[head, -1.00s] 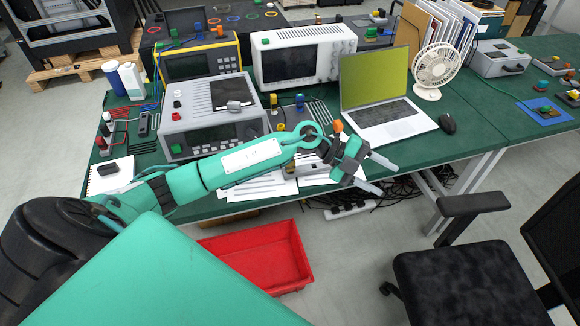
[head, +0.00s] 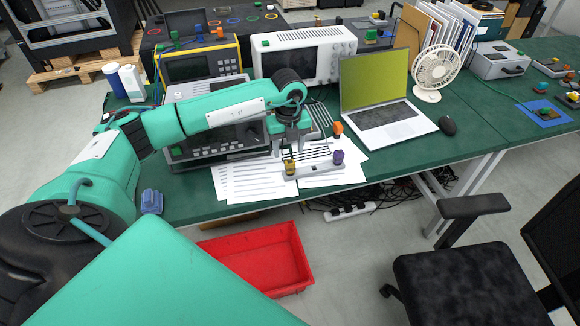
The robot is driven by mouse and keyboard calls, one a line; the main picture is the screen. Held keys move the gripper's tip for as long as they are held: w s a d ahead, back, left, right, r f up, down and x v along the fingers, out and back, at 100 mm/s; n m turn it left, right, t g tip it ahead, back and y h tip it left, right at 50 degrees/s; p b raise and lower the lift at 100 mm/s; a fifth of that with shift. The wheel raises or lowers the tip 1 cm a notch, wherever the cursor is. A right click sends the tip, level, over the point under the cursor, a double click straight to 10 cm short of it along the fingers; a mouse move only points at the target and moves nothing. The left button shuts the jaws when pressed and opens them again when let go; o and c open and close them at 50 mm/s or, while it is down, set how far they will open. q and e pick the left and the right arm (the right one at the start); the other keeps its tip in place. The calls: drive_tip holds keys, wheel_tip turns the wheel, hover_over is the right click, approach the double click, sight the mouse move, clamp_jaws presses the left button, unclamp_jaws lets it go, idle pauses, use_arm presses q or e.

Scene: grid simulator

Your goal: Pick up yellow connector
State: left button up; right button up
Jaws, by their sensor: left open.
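A small yellow connector (head: 290,166) stands on the left end of a grey strip (head: 316,173) near the table's front edge. A purple connector (head: 338,157) stands on the strip's right end. My left gripper (head: 287,151) points down, open, with its fingers just behind and above the yellow connector as seen in the head view. I cannot tell the exact height gap, and nothing shows between the fingers. An orange connector (head: 338,128) stands behind, right of the gripper. My right gripper is out of view.
Papers (head: 240,181) lie under the strip. A laptop (head: 385,100), a fan (head: 435,70) and a mouse (head: 447,125) stand to the right. Instruments (head: 303,55) stand behind my arm. A blue object (head: 151,201) sits at the front left edge. A red bin (head: 262,254) is on the floor below.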

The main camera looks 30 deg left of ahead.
sight(290, 162)
use_arm(q)
wheel_tip(290, 162, down, 2)
drive_tip(key=shift+f, duration=0.1)
drive_tip(key=shift+d+f, duration=0.15)
drive_tip(key=shift+f, duration=0.4)
wheel_tip(290, 162, down, 4)
drive_tip(key=shift+d+r+p, duration=0.1)
drive_tip(key=shift+r+p, duration=0.1)
drive_tip(key=shift+p, duration=0.5)
drive_tip(key=shift+f, duration=0.4)
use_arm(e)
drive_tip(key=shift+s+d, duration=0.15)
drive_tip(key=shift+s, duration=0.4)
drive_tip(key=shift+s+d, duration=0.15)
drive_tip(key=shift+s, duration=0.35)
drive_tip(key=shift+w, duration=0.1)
use_arm(q)
drive_tip(key=c, duration=1)
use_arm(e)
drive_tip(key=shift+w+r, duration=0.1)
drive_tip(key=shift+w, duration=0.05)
